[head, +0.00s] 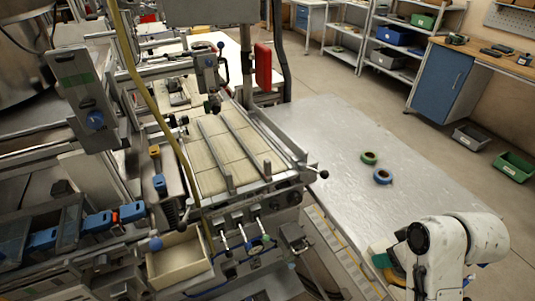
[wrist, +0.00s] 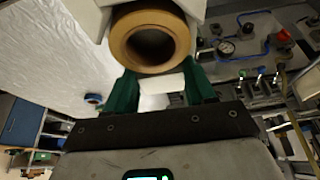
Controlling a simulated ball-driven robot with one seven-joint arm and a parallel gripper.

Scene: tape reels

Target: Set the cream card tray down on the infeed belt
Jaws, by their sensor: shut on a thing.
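In the wrist view my gripper (wrist: 163,84) has two green fingers, shut on a pale piece that looks like a wall of the cream card tray (wrist: 165,84). A tan tape reel (wrist: 124,37) shows just beyond the fingers, with its hole facing the camera; it seems to be in the tray. Most of the tray is hidden. In the head view my arm covers most of the gripper at the lower right, over the near part of the metal table. The infeed belt (head: 226,151) is the pale surface with metal rails, left of the table and apart from my gripper.
Green (head: 369,158) and blue (head: 382,177) tape reels lie on the metal table (head: 325,135), which has free room around them. A cream open box (head: 178,262) is at the machine's lower left. A black-knobbed lever (head: 322,174) sticks out beside the belt.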

